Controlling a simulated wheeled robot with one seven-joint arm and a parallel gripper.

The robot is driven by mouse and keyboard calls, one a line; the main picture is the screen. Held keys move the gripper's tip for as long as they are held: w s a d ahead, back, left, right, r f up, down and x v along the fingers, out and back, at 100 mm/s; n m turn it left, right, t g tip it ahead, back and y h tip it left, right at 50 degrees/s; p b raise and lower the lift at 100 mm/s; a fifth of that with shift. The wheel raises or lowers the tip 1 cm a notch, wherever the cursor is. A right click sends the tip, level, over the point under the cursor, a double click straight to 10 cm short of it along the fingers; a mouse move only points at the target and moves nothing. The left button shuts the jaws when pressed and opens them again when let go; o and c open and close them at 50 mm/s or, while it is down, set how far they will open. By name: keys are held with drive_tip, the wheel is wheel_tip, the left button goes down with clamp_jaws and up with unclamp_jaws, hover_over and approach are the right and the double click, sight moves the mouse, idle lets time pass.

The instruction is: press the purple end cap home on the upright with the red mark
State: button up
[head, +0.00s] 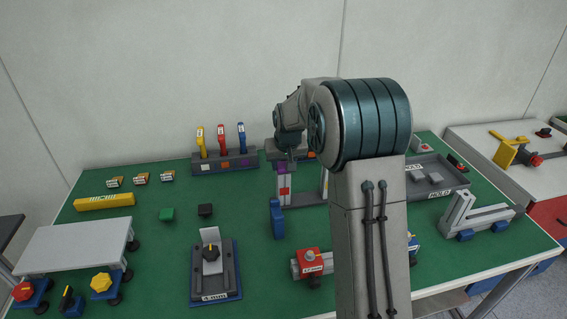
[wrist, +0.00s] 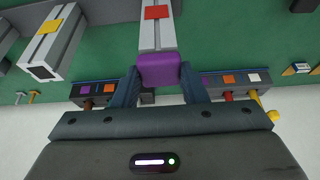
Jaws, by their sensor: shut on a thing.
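The upright with the red mark (head: 284,198) stands near the middle of the green table. In the wrist view this grey upright (wrist: 157,38) carries its red mark (wrist: 157,12). The purple end cap (wrist: 158,69) is at the upright's end, in line with it; it also shows in the head view (head: 282,168). I cannot tell whether a gap is left between cap and upright. My gripper (wrist: 159,84) is shut on the purple end cap, one finger on each side. In the head view my gripper is small and partly hidden by my wrist.
A second upright with a yellow mark (wrist: 46,43) stands beside it, its end dark and uncapped. Behind are racks with coloured squares, one holding yellow, red and blue tools (head: 221,141). A blue block (head: 277,218) stands in front. A grey tray (head: 437,178) is right.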

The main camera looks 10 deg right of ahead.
drive_tip(key=o, duration=1)
drive_tip(key=shift+r, duration=0.1)
drive_tip(key=v, duration=1.3)
drive_tip(key=shift+r+b, duration=0.3)
drive_tip(key=shift+b, duration=0.15)
drive_tip(key=shift+s, duration=0.1)
drive_tip(key=s+f+g, duration=0.1)
drive_tip(key=s+f, duration=0.3)
drive_tip(key=s, duration=1.1)
drive_tip(key=s+f, duration=0.4)
drive_tip(key=s, duration=1.1)
drive_tip(key=shift+s+g, duration=0.35)
drive_tip(key=shift+g, duration=0.05)
